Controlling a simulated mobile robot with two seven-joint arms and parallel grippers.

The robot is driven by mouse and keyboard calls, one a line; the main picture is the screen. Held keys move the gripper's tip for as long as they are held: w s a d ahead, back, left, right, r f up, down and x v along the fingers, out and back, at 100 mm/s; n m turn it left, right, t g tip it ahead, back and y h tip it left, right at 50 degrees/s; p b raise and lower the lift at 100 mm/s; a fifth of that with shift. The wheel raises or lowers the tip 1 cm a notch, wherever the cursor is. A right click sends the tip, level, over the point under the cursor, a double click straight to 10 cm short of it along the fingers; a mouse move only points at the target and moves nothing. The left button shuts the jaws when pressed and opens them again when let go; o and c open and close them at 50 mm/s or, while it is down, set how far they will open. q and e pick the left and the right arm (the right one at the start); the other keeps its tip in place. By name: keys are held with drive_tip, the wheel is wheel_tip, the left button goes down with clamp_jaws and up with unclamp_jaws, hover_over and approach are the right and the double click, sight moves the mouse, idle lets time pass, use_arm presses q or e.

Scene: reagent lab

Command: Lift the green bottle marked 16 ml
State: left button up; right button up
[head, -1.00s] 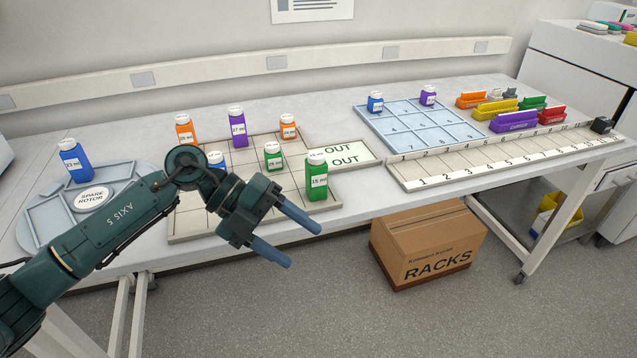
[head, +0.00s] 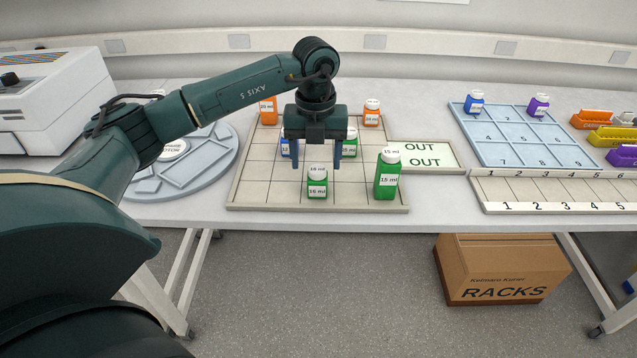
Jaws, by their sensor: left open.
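The green bottle marked 16 ml (head: 317,184) stands upright in the front part of the gridded tray (head: 245,195), with a white cap. My left gripper (head: 316,154) points down and is open and empty. Its two blue fingers are spread just above and behind the bottle's cap in the picture, and I see no contact. A taller green bottle marked 15 ml (head: 387,178) stands to the right of it. Another green bottle (head: 350,144) is partly hidden behind the right finger. My right gripper is not in view.
A blue bottle (head: 285,147) is partly hidden by the left finger. Orange bottles stand at the tray's back left (head: 268,112) and back right (head: 371,114). An OUT card (head: 449,156) lies right of the tray. A round rotor (head: 216,160) lies left.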

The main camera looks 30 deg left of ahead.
sight(317, 169)
use_arm(q)
drive_tip(key=shift+s+d+f+p, duration=0.15)
drive_tip(key=shift+f+p, duration=0.2)
drive_tip(key=shift+f, duration=1.05)
drive_tip(key=shift+s+d+f+p, duration=0.15)
drive_tip(key=shift+f+p, duration=0.15)
drive_tip(key=shift+f, duration=1.05)
drive_tip(key=shift+w, duration=0.1)
drive_tip(key=shift+c, duration=0.3)
drive_tip(key=c, duration=1)
